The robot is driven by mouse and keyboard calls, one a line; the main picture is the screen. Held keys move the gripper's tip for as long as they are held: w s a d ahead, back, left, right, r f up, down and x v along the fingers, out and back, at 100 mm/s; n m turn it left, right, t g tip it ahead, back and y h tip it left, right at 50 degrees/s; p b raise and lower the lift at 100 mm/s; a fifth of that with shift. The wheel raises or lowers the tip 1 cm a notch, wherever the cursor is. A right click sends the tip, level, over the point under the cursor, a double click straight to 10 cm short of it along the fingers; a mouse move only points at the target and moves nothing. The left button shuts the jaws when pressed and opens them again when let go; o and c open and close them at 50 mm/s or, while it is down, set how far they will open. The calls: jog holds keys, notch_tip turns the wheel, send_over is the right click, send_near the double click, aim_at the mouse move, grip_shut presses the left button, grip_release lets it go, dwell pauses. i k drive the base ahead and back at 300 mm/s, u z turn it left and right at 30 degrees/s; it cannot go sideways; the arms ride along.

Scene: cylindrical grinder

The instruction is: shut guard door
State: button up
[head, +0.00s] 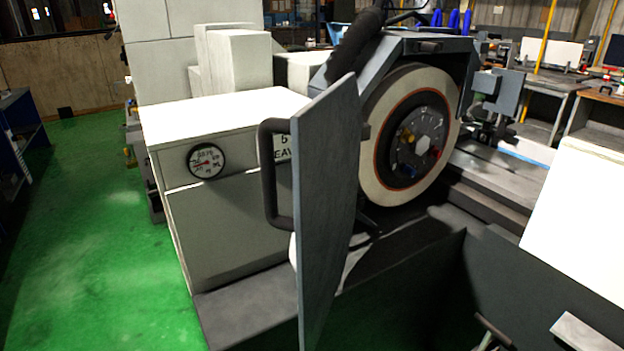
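The guard door (328,210) is a flat grey panel, seen at a steep angle in the middle of the head view. It stands open, swung out from the grinding wheel (373,145), whose face is exposed behind and to its right. A dark C-shaped handle (268,180) is on the door's left face. The door's lower end runs close to the bottom edge of the picture. My gripper is not in view, and nothing is seen touching the door or its handle.
A white machine housing with a dial gauge (206,161) stands left of the door. A dark machine bed lies below the wheel. A white panel (580,220) is at the right, with small parts at bottom right. Green floor (80,240) is clear at left.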

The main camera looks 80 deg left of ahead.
aim_at(326, 134)
jog(key=k, duration=0.95)
jog(key=u, duration=1.8)
jog(key=i, duration=0.5)
jog(key=z, duration=2.05)
jog(key=k, duration=1.3)
jog(key=u, duration=1.55)
